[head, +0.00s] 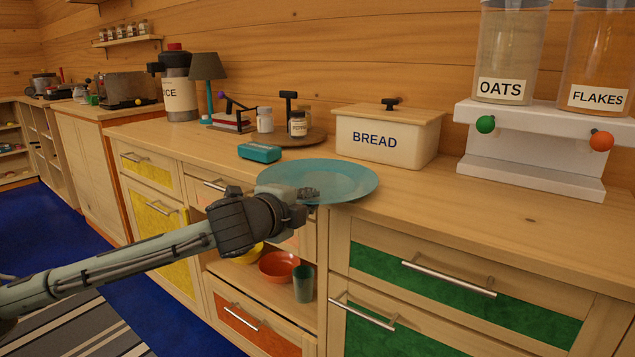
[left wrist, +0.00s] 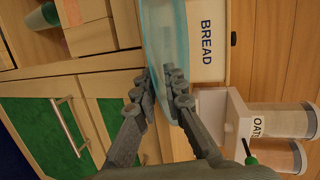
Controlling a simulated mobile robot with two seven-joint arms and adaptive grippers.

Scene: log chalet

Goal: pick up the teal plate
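The teal plate (head: 300,178) is a wide, shallow round dish at the front edge of the wooden counter, with its near rim at or over that edge. In the left wrist view, the plate (left wrist: 167,35) is seen almost edge-on. My left gripper (head: 312,194) is at the plate's near rim. In the left wrist view, the fingers of my left gripper (left wrist: 158,85) are close together on either side of the rim, shut on it. I cannot tell whether the plate is clear of the counter. My right gripper is not in view.
A bread box (head: 388,137) stands just behind the plate, and a small teal box (head: 260,153) lies behind its left side. A white stand (head: 530,160) with oats and flakes dispensers is at the right. Below are drawers with bar handles and an open shelf holding an orange bowl (head: 279,267).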

